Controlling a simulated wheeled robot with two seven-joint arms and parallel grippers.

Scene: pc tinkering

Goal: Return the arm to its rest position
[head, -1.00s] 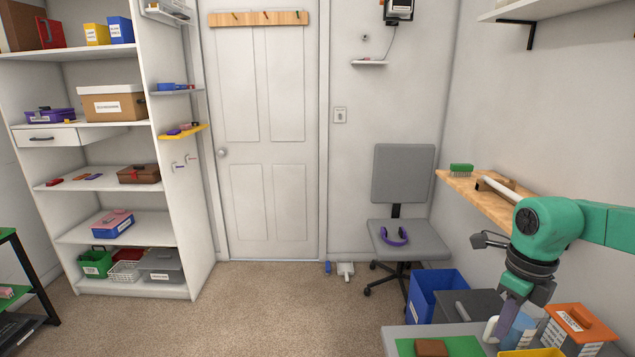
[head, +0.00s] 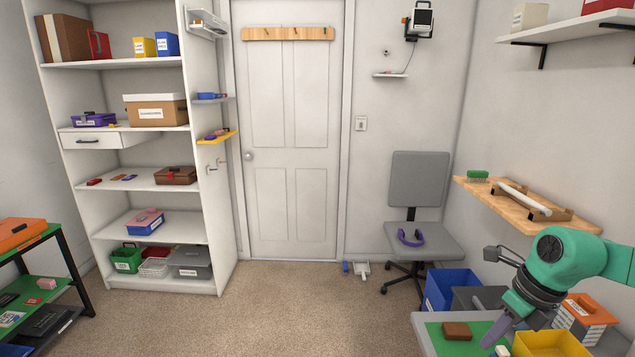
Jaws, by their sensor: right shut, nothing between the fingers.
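My right arm, green with dark joints, comes in from the right edge in the head view. Its right gripper (head: 493,340) points down and left over the grey table at the lower right. The gripper is shut and nothing shows between its fingers. It is near a brown block (head: 457,331) on the green mat (head: 437,342), and a small white item (head: 502,351) lies by its tip. Whether the tip touches anything is hard to tell. My left gripper is not in view.
A yellow bin (head: 550,345) and an orange-lidded box (head: 587,312) stand close beside my right arm. A wooden wall shelf (head: 500,203) is above it. A blue bin (head: 450,287) and a grey chair (head: 420,240) stand behind the table. Carpet (head: 300,310) at middle is clear.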

